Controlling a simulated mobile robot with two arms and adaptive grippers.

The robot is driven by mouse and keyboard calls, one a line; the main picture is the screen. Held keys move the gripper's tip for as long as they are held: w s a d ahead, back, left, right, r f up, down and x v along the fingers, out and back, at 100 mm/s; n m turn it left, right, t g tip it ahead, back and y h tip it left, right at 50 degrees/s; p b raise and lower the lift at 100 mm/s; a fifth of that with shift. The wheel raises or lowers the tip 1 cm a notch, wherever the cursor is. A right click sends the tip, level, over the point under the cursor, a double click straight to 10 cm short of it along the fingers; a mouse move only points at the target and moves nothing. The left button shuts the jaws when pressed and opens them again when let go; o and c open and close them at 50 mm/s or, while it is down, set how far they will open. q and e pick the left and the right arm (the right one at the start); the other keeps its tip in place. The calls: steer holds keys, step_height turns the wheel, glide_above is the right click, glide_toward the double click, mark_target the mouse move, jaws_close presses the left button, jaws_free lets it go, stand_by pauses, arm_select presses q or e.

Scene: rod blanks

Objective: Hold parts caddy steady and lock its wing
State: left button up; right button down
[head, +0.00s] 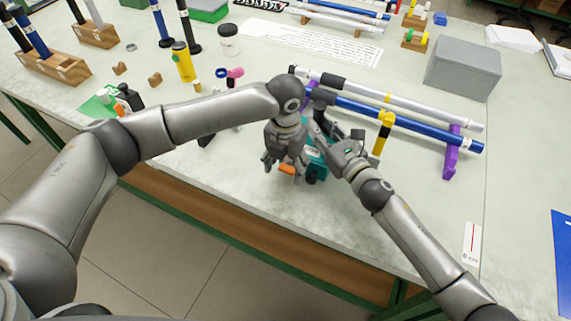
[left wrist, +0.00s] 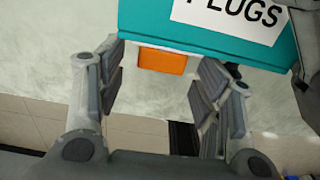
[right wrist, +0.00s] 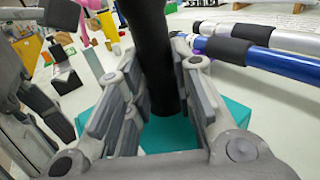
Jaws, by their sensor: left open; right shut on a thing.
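The parts caddy is a teal box (head: 318,160) near the front edge of the table, mostly hidden by my arms in the head view. In the left wrist view its teal side (left wrist: 150,28) bears a white label reading "PLUGS". An orange tab (left wrist: 162,61), likely the wing, sticks out below that side; it also shows in the head view (head: 287,169). My left gripper (left wrist: 163,68) is open, its fingers on either side of the tab, with gaps visible. My right gripper (right wrist: 155,75) is shut on the caddy's black upright handle (right wrist: 147,40), above the teal body (right wrist: 236,115).
Behind the caddy, blue and silver rods (head: 410,125) lie on purple supports (head: 452,155). A grey box (head: 463,68) stands at the back right. A yellow bottle (head: 182,62) and small parts stand left.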

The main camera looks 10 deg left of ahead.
arm_select(q)
steer(key=shift+c, duration=0.2)
steer(key=c, duration=1)
steer(key=y, duration=0.1)
steer(key=t+y, duration=0.1)
steer(key=y, duration=0.1)
steer(key=shift+s+d, duration=0.2)
steer(key=shift+d, duration=0.2)
steer(key=shift+f+y, duration=0.1)
steer(key=shift+y, duration=0.6)
steer(key=o, duration=1)
steer(key=shift+o, duration=0.2)
steer(key=shift+d, duration=0.1)
